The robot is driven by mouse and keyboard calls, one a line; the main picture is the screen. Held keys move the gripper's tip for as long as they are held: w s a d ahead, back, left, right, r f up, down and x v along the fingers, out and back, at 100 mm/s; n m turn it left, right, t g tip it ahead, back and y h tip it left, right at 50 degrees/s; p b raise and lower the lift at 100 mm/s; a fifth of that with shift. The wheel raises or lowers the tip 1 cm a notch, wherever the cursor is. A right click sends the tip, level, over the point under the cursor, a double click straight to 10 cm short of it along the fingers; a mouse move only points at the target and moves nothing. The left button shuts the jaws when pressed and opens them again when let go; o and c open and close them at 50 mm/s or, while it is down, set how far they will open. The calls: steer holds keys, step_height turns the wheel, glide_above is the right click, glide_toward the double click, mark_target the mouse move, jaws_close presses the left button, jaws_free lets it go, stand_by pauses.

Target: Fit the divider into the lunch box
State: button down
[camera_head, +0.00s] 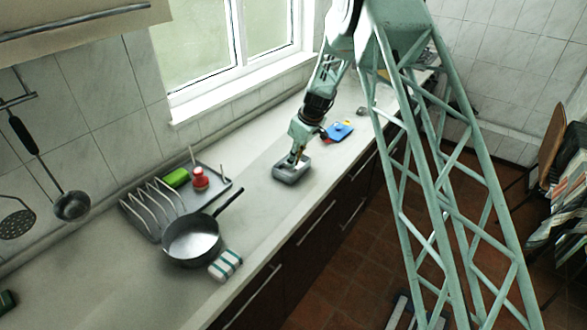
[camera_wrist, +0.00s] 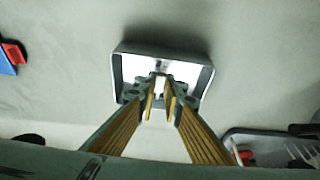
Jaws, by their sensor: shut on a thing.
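The lunch box (camera_head: 291,178) is a grey, open-topped box with rounded corners on the countertop. It also shows in the wrist view (camera_wrist: 206,82), with a pale inside. My gripper (camera_head: 296,157) points down over the lunch box, its fingers close together. In the wrist view my gripper (camera_wrist: 160,98) is shut on a thin, pale piece, likely the divider (camera_wrist: 159,84), mostly hidden between the fingers. The piece appears over the box opening. I cannot tell whether its lower edge is inside the box or above it.
A blue item with red and yellow parts (camera_head: 338,131) lies beyond the box. The counter (camera_head: 258,215) around the box is clear.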

steer(key=shift+r, duration=0.25)
steer(key=shift+r, duration=1.9)
steer(key=shift+r, duration=0.1)
steer(key=shift+s+a+r+b, duration=0.25)
steer(key=shift+s+a+r, duration=0.2)
steer(key=shift+s+r, duration=0.2)
steer(key=shift+s+a+r+b, duration=0.25)
steer(key=shift+s+a+r, duration=0.15)
steer(key=shift+s+r, duration=0.2)
steer(key=shift+f, duration=0.15)
steer(key=shift+f+b, duration=0.3)
steer(key=shift+f, duration=1.7)
